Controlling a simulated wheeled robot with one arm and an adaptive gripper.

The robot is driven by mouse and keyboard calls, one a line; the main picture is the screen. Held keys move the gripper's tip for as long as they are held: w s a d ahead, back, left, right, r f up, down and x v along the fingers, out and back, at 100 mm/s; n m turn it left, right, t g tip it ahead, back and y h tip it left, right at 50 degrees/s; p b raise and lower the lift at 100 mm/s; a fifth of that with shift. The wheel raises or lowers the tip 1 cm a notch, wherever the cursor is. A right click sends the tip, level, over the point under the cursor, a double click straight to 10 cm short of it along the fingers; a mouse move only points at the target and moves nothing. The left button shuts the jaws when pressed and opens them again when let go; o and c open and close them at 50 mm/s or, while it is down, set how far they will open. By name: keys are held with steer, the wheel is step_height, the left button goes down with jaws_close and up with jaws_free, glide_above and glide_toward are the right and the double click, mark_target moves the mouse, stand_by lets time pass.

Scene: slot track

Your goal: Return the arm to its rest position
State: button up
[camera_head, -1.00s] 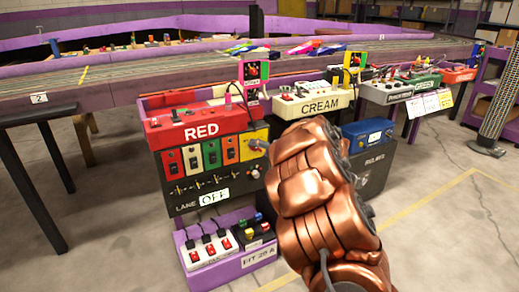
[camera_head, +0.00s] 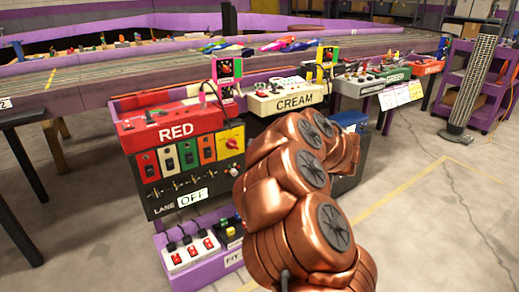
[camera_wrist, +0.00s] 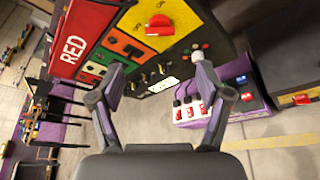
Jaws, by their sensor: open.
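My copper-coloured arm (camera_head: 300,190) reaches up from the bottom of the head view and bends in front of the control boxes. In that view my gripper is hidden behind the arm. In the wrist view my gripper (camera_wrist: 158,108) is open, its two fingers spread wide with nothing between them. Beyond the fingers is the RED lane panel (camera_wrist: 130,45), tilted in this view, with its yellow plate and red knob (camera_wrist: 160,22). No contact between the fingers and the panel can be made out.
The RED control box (camera_head: 175,130) and CREAM box (camera_head: 293,102) stand along the slot track (camera_head: 130,82). A purple shelf with a white power strip (camera_head: 190,253) sits below. A mesh column (camera_head: 472,82) stands at the right. Open floor (camera_head: 440,220) lies right of my arm.

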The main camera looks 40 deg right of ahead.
stand_by(0.3)
steer(key=s+d+r+m+g+h+p, duration=0.2)
steer(key=r+m+h+p, duration=0.4)
steer(key=r+m+p, duration=0.65)
steer(key=s+d+r+m+g+h+p, duration=0.15)
steer(key=r+m+h+p, duration=0.55)
steer(key=r, duration=1.1)
steer(key=s+a+r+m+g+y+p, duration=0.3)
steer(key=s+a+p, duration=0.9)
steer(key=s+a, duration=0.4)
steer(key=s+a+r+m+g+y+p, duration=0.3)
steer(key=s+a+m+g+y+p, duration=0.3)
steer(key=s+a, duration=1.1)
steer(key=a+g+y+p, duration=0.1)
steer(key=g+p, duration=0.3)
steer(key=p, duration=0.3)
steer(key=shift+a+r, duration=0.2)
steer(key=shift+r, duration=0.15)
